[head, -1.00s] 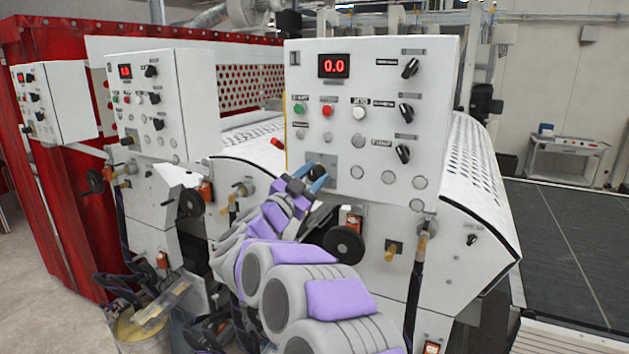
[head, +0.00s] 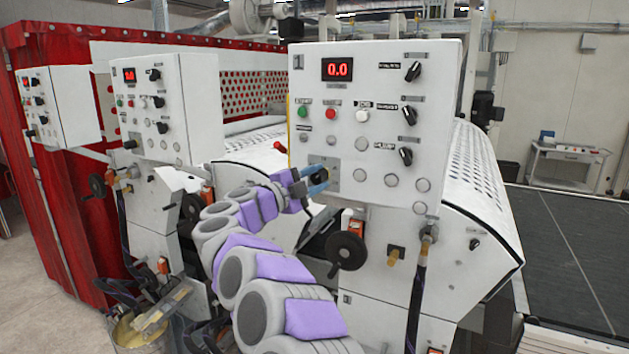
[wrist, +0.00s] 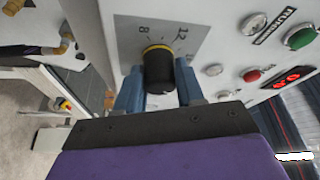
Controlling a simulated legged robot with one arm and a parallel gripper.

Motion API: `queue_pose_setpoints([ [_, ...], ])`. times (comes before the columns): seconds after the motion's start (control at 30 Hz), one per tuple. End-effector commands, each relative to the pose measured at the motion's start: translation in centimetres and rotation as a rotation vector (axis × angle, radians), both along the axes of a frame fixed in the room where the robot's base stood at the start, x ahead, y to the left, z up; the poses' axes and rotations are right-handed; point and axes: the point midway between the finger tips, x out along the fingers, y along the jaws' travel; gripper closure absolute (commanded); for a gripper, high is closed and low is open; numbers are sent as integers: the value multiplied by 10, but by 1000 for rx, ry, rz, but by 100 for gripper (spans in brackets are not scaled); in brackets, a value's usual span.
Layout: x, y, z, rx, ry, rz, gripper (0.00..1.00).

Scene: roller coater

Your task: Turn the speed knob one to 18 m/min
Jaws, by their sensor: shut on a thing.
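The speed knob (wrist: 158,72) is a black knob with a yellow ring on a grey dial plate (wrist: 190,30) with printed numbers, seen close in the wrist view. In the head view the dial plate (head: 332,166) is low on the left of the nearest white control panel (head: 390,135). My gripper (wrist: 158,90) has its blue fingers on both sides of the knob and is shut on it. In the head view my gripper (head: 318,180) covers most of the knob. The red display (head: 337,69) reads 0.0. The knob's exact pointer setting cannot be read.
Green (head: 303,111), red (head: 331,113) and white (head: 362,115) buttons sit above the dial. Black selector switches (head: 409,115) line the panel's right side. A black handwheel (head: 347,251) juts out below. Similar panels stand to the left.

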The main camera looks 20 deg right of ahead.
Motion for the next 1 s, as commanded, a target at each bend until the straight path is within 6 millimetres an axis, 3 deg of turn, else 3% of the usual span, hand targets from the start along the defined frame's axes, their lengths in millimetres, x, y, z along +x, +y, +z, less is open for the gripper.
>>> queue_pose_setpoints([
  [0.53, 3, 0, -7, 21, -9, 0, 95],
  [0.57, 3, 0, -7, 21, -9, 0, 62],
  [0.8, 2, 0, -4, 18, -11, 1, 40],
  [1.0, 1, 0, -2, 16, -14, 1, 40],
])
